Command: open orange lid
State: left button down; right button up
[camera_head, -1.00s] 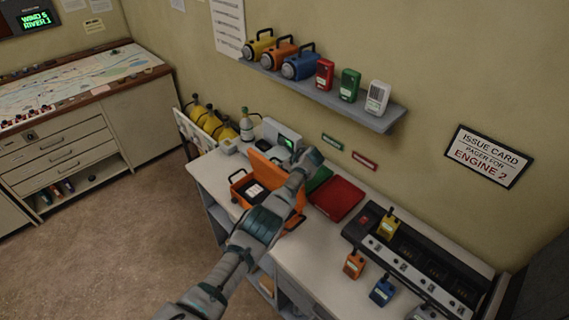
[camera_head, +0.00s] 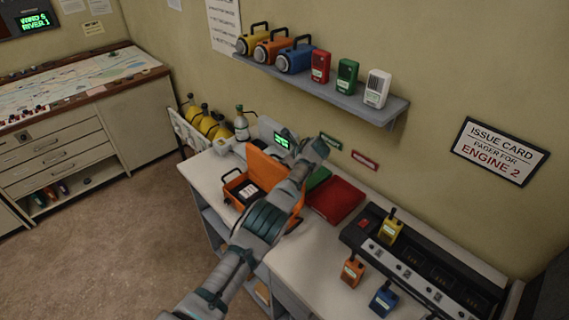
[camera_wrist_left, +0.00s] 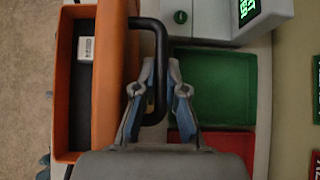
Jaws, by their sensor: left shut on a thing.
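The orange case (camera_head: 232,187) stands on the white counter, with a dark interior and a pale label or card inside. Its orange lid (camera_head: 262,168) is raised, standing up from the case at the back right. In the left wrist view the lid (camera_wrist_left: 114,70) shows edge-on beside the case's dark inside (camera_wrist_left: 75,110). A black handle (camera_wrist_left: 160,40) loops out from the lid. My left gripper (camera_wrist_left: 158,92) is shut on this handle, one finger each side. In the head view my left gripper (camera_head: 316,150) is behind the lid, and my forearm hides part of the case.
A green tray (camera_head: 318,178) and red tray (camera_head: 337,200) lie right of the case. A terminal with a green screen (camera_head: 282,141) stands behind. A wall shelf (camera_head: 345,105) holds lamps and radios above. A black charger rack (camera_head: 430,265) is at right.

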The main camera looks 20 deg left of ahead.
pick_arm(q)
jog(key=c, duration=1.5)
grip_release()
jog(key=shift+f, duration=0.1)
jog(key=shift+s+d+r, duration=0.1)
jog(key=shift+d+r, duration=0.4)
jog(key=shift+r, duration=0.05)
jog(key=v, duration=1)
jog(key=shift+s+d+r, duration=0.1)
jog(key=shift+d+r, duration=0.1)
jog(key=shift+d, duration=0.1)
pick_arm(e)
jog(key=shift+s+d, duration=0.1)
jog(key=shift+d, duration=0.2)
pick_arm(q)
jog(key=shift+a+f, duration=0.1)
